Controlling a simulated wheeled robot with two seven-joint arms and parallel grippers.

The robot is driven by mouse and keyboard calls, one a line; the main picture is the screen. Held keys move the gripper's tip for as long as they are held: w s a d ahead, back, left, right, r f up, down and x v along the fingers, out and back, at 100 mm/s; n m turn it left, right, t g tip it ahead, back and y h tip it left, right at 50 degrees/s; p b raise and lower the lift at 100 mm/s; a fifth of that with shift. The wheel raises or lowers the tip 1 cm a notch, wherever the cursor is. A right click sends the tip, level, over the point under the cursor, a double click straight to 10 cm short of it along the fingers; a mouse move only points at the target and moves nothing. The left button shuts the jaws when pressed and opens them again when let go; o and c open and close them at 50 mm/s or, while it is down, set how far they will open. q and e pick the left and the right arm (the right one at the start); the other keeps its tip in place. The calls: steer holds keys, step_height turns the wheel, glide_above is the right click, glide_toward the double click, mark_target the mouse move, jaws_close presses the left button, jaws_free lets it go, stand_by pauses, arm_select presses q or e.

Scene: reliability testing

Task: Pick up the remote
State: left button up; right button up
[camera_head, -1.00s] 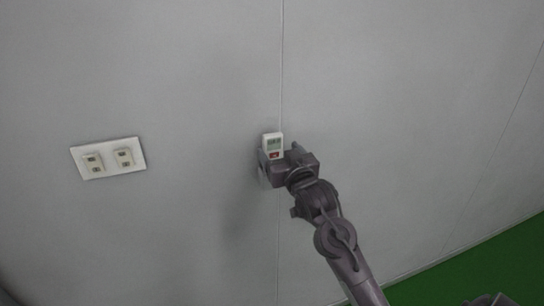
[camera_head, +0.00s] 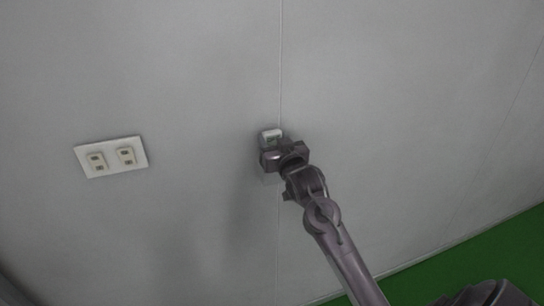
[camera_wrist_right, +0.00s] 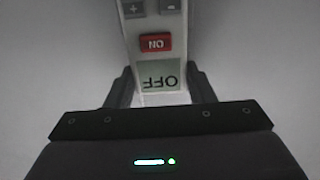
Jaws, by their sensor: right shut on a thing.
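The remote (camera_head: 271,134) is a small white handset near the wall seam in the head view, mostly hidden by my right gripper (camera_head: 269,147). In the right wrist view the remote (camera_wrist_right: 157,43) shows a red ON button, grey plus and minus buttons and a small screen reading OFF. My right gripper (camera_wrist_right: 160,88) is shut on the remote, with one dark finger on each side of it near the screen. The far end of the remote runs out of the top of the wrist view. My left gripper is not in view.
A white wall plate (camera_head: 111,169) with two switches or sockets is on the grey wall (camera_head: 400,100) to the left. A green floor (camera_head: 430,275) shows at the lower right. The wall around the gripper is otherwise bare.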

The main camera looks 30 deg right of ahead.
mark_target(269, 110)
steer(key=shift+c, duration=1.3)
steer(key=shift+r, duration=0.15)
steer(key=shift+r+b, duration=0.4)
steer(key=shift+r, duration=0.3)
step_height(269, 110, up, 5)
steer(key=shift+r+b, duration=0.15)
steer(key=shift+b, duration=0.65)
steer(key=p+v, duration=0.8)
steer(key=v, duration=1)
